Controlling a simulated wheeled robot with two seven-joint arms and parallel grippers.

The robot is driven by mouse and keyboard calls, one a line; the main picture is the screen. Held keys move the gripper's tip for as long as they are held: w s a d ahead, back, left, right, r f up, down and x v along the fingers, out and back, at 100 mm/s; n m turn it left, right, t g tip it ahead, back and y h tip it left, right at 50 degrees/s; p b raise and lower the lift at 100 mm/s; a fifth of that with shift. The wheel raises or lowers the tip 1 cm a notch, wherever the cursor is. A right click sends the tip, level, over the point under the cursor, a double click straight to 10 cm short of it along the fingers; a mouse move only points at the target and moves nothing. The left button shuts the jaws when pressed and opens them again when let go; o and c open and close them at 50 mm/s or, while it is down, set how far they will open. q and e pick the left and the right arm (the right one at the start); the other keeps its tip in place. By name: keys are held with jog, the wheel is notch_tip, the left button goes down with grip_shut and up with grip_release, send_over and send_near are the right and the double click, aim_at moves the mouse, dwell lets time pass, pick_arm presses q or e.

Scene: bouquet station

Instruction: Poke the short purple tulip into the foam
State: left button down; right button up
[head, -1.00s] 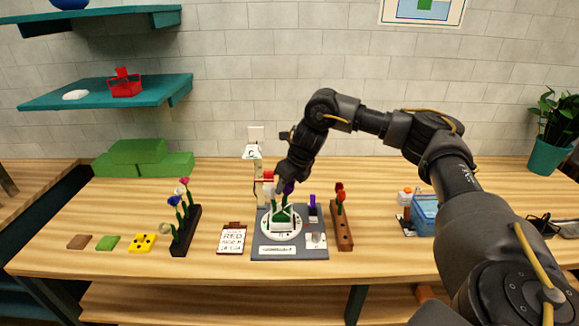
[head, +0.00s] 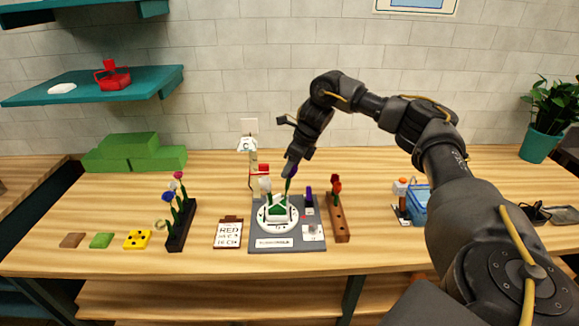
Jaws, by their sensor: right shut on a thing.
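My right gripper (head: 290,168) is shut on the purple tulip above the foam station. Only a little of the tulip's purple head shows between the fingers. Its green stem (head: 287,187) hangs down towards the green foam (head: 278,212), which sits in a white holder on a round white plate (head: 262,222). I cannot tell whether the stem's lower end touches the foam. The plate rests on a grey board (head: 259,245). My left gripper is out of view.
A dark rack (head: 176,243) with blue and pink flowers stands left. A wooden rack (head: 340,228) with red flowers stands right of the board. A lettered card (head: 229,234) lies left of the board. A blue container (head: 417,205) is farther right. Green blocks (head: 135,153) sit at the back left.

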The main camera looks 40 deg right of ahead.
jog(key=shift+b+x, duration=0.65)
jog(key=shift+x, duration=0.2)
jog(key=shift+s+d+r, duration=0.1)
jog(key=shift+s, duration=0.05)
jog(key=shift+w+p, duration=0.25)
jog(key=shift+p, duration=0.1)
jog(key=shift+s+x, duration=0.2)
jog(key=shift+x, duration=0.85)
jog(key=shift+s+x, duration=0.2)
jog(key=shift+x, duration=0.8)
dwell(3.6)
jog(key=shift+d, duration=0.1)
dwell(0.4)
jog(key=o, duration=0.7)
jog(key=shift+o, duration=0.2)
